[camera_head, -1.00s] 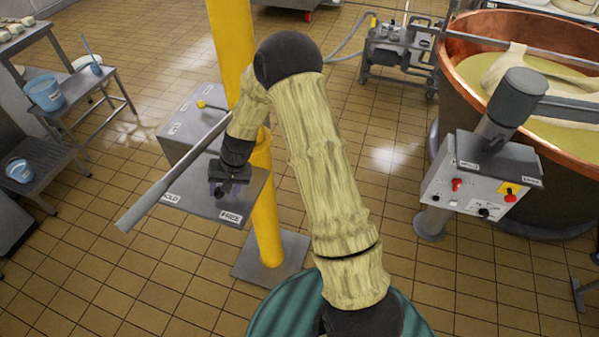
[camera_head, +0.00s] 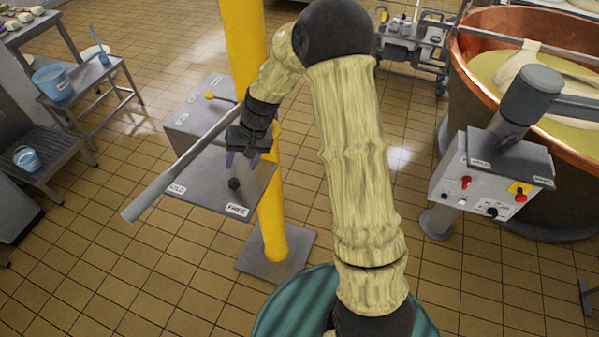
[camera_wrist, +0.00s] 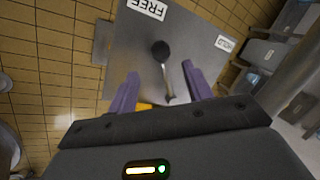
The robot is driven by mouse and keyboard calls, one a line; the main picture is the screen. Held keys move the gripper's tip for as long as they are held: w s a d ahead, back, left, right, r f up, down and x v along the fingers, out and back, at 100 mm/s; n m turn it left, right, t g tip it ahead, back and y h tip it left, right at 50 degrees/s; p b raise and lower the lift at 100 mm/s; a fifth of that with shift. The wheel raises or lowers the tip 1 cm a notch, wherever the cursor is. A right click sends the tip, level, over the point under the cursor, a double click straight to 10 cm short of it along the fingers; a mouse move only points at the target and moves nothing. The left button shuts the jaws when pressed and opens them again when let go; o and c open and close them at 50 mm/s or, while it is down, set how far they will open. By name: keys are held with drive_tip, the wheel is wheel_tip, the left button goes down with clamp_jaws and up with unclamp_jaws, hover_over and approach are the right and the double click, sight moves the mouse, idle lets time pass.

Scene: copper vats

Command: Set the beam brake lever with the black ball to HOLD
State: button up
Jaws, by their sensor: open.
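The black ball (camera_head: 234,184) of the beam brake lever stands over a grey plate (camera_head: 205,200). HOLD (camera_head: 177,189) is at the plate's left corner and FREE (camera_head: 236,210) at its near corner. The ball is nearer FREE than HOLD. In the wrist view, the ball (camera_wrist: 160,50) on its short metal stem (camera_wrist: 168,88) shows beyond the fingertips, between FREE (camera_wrist: 148,8) and HOLD (camera_wrist: 225,43). My gripper (camera_head: 242,160) is just above and behind the ball, apart from it. Its purple fingers (camera_wrist: 160,70) are open and empty, one on each side of the stem in the picture.
A yellow post (camera_head: 270,200) rises right beside the plate. A long grey bar (camera_head: 175,180) slants past my gripper on the left. A yellow-ball lever (camera_head: 209,95) is on the box behind. A control box (camera_head: 490,175) and copper vat (camera_head: 470,70) stand right.

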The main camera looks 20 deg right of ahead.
drive_tip(key=b+v, duration=0.2)
drive_tip(key=v, duration=0.7)
drive_tip(key=s+d+t+h+p, duration=0.1)
drive_tip(key=s+d+h, duration=0.1)
drive_tip(key=s, duration=0.5)
drive_tip(key=s+d+r+t+h+p, duration=0.1)
drive_tip(key=s+d+p, duration=0.1)
drive_tip(key=s+d, duration=0.3)
drive_tip(key=shift+s+d+r+h, duration=0.25)
drive_tip(key=shift+s+d+h, duration=0.15)
drive_tip(key=shift+s, duration=1.2)
drive_tip(key=s, duration=0.1)
drive_tip(key=s+d, duration=0.1)
drive_tip(key=s, duration=0.1)
drive_tip(key=shift+s+f+n, duration=0.15)
drive_tip(key=shift+s+n, duration=0.15)
drive_tip(key=shift+w+f, duration=0.1)
drive_tip(key=shift+w, duration=0.1)
drive_tip(key=shift+c, duration=1)
drive_tip(key=shift+s, duration=0.1)
clamp_jaws()
